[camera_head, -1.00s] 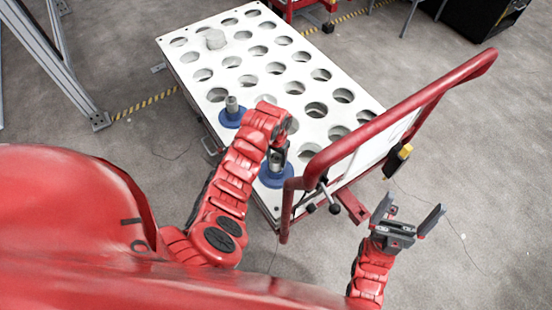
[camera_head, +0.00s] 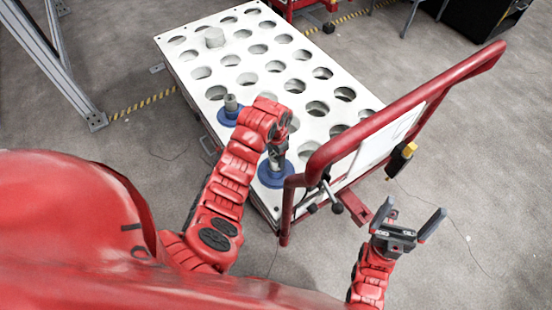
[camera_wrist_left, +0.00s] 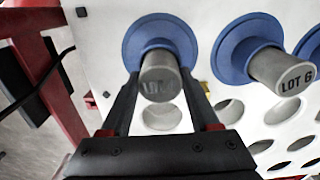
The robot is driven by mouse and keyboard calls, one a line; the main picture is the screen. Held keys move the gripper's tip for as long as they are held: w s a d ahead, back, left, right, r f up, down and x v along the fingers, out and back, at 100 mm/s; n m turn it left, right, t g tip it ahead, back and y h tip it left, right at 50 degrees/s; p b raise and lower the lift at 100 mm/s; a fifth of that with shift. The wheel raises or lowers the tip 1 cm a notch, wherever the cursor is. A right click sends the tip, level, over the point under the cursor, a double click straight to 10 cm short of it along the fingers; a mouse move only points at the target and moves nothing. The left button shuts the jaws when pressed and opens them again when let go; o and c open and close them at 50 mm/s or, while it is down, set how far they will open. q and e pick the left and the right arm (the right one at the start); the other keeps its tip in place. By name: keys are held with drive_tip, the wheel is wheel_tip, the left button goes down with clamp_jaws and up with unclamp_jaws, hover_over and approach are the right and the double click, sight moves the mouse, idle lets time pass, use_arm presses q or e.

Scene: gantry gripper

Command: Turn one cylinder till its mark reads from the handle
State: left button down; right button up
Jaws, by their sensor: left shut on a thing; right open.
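My left gripper (camera_head: 277,156) is shut on a grey cylinder (camera_wrist_left: 160,72) with a blue flange (camera_head: 275,174), at the cart's near corner beside the handle. In the left wrist view the gripper's fingers (camera_wrist_left: 160,88) sit on both sides of the cylinder. A faint dark mark shows on its end face, too dim to read fully. A second grey cylinder (camera_wrist_left: 280,70) with a blue flange stands beside it, marked "LOT" and a 6 or G. The red handle (camera_head: 400,110) rises at the cart's right end. My right gripper (camera_head: 411,217) is open and empty, right of the cart.
The white cart top (camera_head: 300,75) has rows of round holes. A black lever (camera_head: 335,207) hangs under the handle.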

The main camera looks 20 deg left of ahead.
use_arm(q)
drive_tip(key=shift+m, duration=0.5)
drive_tip(key=shift+f+m+b, duration=0.15)
drive_tip(key=shift+m+b, duration=0.35)
drive_tip(key=shift+b, duration=0.3)
drive_tip(key=shift+m+b, duration=0.45)
drive_tip(key=shift+m, duration=0.25)
drive_tip(key=shift+r+m, duration=0.2)
drive_tip(key=shift+m, duration=0.1)
